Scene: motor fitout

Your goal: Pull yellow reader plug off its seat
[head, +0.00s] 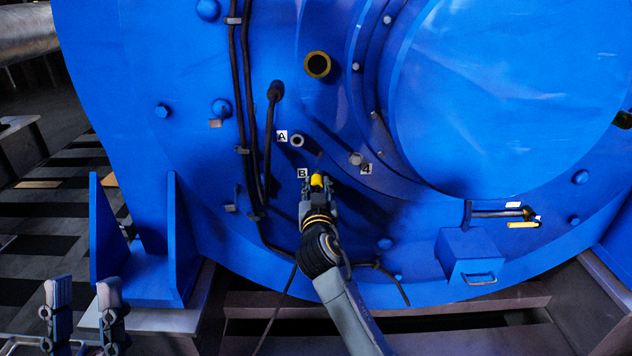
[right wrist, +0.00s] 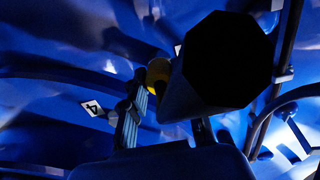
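The yellow reader plug (head: 317,180) is beside label B (head: 302,173) on the blue motor face. My right gripper (head: 318,188) is at the plug, with a finger on either side. In the right wrist view the yellow part (right wrist: 157,75) shows beside one finger (right wrist: 131,118). A dark cylinder (right wrist: 222,65) fills much of that view and hides most of the other finger. Whether the fingers press on the plug cannot be made out. The plug's seat is hidden. My left gripper (head: 84,297) is open and empty at the lower left.
A round grey socket (head: 297,141) is beside label A (head: 282,136). Label 4 (head: 365,168) is to the right. Black cables (head: 240,100) run down the left. A blue box with a handle (head: 470,262) juts out at lower right. A yellow-rimmed hole (head: 317,65) is above.

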